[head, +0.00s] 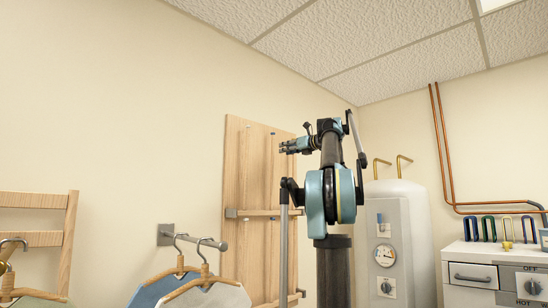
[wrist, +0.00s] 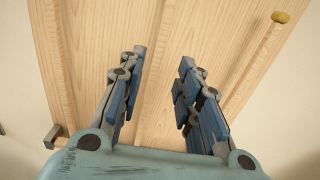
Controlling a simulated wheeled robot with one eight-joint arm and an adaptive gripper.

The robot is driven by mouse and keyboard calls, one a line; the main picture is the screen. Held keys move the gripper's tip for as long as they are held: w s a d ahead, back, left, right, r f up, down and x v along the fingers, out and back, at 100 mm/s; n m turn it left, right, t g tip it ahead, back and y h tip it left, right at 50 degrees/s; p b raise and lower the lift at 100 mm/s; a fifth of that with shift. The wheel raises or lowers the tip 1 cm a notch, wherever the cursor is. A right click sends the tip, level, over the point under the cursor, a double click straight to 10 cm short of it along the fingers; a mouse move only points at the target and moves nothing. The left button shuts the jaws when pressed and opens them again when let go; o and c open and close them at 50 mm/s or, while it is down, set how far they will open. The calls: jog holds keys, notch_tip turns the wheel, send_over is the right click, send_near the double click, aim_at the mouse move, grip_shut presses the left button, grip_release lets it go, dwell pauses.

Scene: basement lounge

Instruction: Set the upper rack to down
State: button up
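A tall pale wooden wall rack (head: 236,170) stands against the left wall near the corner. Its upper part seems to be the upper rack, with upright strips lying nearly flat against the board; I cannot clearly tell its edges. A horizontal bar with a metal end (head: 231,213) crosses the board below it. My gripper (head: 284,147) is in front of the upper right part of the board. In the wrist view my gripper (wrist: 158,70) is open, its blue-padded fingers apart with only wood (wrist: 115,25) behind them. A yellowish knob (wrist: 281,17) shows at upper right.
Hangers with garments (head: 205,292) hang from a wall peg (head: 195,238) left of the rack. A white tank (head: 402,230) with a gauge stands right of my arm. A white appliance (head: 470,290) is farther right. The wall above the hangers is clear.

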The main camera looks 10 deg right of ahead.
aim_at(273, 152)
jog(key=x, duration=1)
jog(key=shift+w+a, duration=0.1)
grip_shut()
